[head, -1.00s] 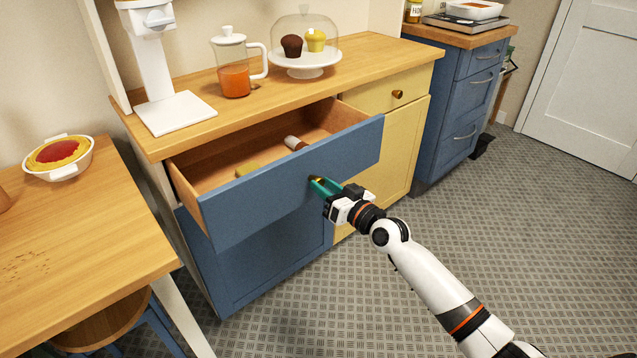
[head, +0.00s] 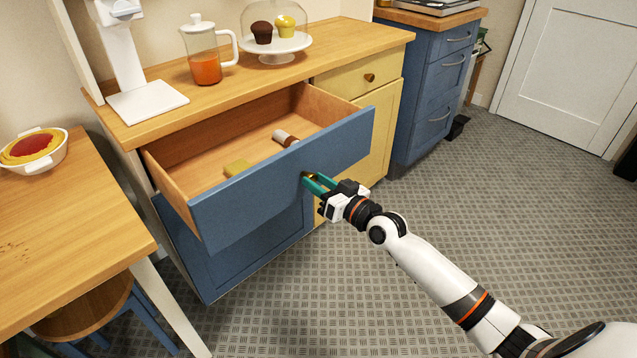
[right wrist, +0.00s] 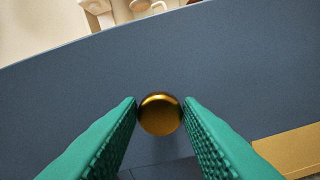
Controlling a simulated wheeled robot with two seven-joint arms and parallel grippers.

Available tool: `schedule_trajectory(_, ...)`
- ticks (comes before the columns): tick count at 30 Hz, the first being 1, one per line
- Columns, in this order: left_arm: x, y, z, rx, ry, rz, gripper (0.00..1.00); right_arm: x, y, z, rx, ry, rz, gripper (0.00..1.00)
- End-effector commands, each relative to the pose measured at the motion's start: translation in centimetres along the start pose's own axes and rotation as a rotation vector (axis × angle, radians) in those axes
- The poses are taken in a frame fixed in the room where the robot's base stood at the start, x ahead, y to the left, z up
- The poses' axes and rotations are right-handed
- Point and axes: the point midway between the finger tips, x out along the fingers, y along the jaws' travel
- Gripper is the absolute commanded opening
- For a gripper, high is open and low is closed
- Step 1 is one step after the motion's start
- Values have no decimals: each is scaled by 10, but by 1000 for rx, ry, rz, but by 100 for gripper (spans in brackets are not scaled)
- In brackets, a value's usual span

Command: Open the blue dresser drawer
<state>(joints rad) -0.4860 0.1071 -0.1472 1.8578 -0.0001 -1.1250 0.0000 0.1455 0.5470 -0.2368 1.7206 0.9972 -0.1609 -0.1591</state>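The blue dresser drawer (head: 285,175) is pulled well out of the dresser, with its wooden inside (head: 210,150) showing. Its round brass knob (right wrist: 160,114) sits between the teal fingers in the right wrist view, the fingers close against both its sides. In the head view my right gripper (head: 308,179) is at the drawer front, shut on this knob, which the fingers partly hide. My left gripper is not in view.
A white-and-brown item (head: 285,137) and a yellowish item (head: 237,168) lie in the drawer. A juice jug (head: 205,68) and a cake stand (head: 275,47) stand on the dresser top. A wooden table (head: 70,220) is close on the left. The floor in front is clear.

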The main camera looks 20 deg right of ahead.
Motion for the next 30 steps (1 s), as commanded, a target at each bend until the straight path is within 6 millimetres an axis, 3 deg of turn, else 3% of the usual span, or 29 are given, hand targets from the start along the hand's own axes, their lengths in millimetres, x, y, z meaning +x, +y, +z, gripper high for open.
schedule_trajectory(1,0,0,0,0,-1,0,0,0,0,0,0,-1,0,41)
schedule_trajectory(3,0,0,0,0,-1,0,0,0,0,0,0,-1,0,52)
schedule_trajectory(14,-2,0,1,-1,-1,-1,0,-5,-1,0,-1,0,-1,52)
schedule_trajectory(30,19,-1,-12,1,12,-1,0,-100,0,0,-3,4,0,52)
